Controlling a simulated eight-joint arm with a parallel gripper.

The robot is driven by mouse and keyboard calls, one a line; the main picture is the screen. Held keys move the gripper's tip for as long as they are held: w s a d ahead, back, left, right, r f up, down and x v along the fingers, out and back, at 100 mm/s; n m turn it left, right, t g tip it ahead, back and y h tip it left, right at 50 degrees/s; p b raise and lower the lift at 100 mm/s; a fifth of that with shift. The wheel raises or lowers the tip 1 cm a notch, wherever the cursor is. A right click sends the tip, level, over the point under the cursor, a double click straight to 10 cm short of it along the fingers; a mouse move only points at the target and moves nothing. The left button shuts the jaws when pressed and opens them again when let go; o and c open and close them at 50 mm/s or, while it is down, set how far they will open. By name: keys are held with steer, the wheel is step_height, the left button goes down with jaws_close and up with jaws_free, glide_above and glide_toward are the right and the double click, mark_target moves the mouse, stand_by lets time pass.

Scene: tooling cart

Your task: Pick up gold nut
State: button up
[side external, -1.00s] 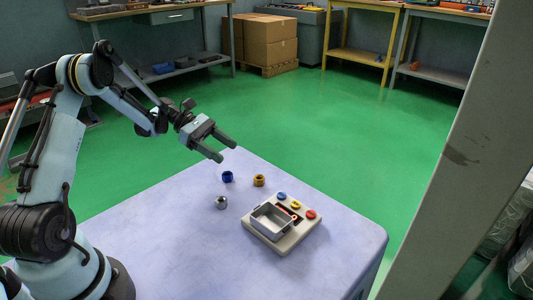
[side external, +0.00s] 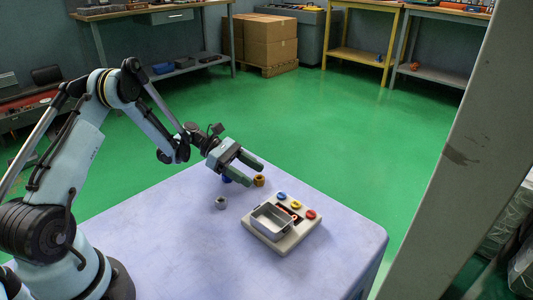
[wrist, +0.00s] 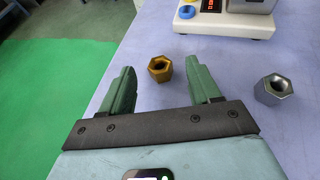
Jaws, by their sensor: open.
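The gold nut (side external: 259,181) stands on the pale table (side external: 170,235) near its far edge. In the wrist view the gold nut (wrist: 160,69) lies ahead of and between my two green fingers. My gripper (side external: 255,174) is open and empty, lowered close to the nut, with its fingertips just beside it in the side view. In the wrist view my gripper (wrist: 158,84) shows a wide gap between the fingers. A blue nut (side external: 226,179) is partly hidden behind a finger in the side view. A silver nut (side external: 221,202) stands nearer; it also shows right of the gripper in the wrist view (wrist: 273,89).
A light device with a grey tray (side external: 271,221) and blue, yellow and red buttons stands right of the nuts. It shows at the top in the wrist view (wrist: 228,25). The table's far edge is close to the gripper. The near table area is clear.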

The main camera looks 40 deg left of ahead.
steer(key=shift+x, duration=1.05)
steer(key=c, duration=1.1)
steer(key=shift+r, duration=0.15)
steer(key=shift+c, duration=0.2)
steer(key=shift+r, duration=0.6)
step_height(320, 180, up, 3)
steer(key=shift+s+f, duration=0.1)
steer(key=shift+f, duration=0.05)
steer(key=s+d+r, duration=0.5)
steer(key=d+r, duration=0.2)
steer(key=d, duration=0.3)
steer(key=shift+d, duration=0.25)
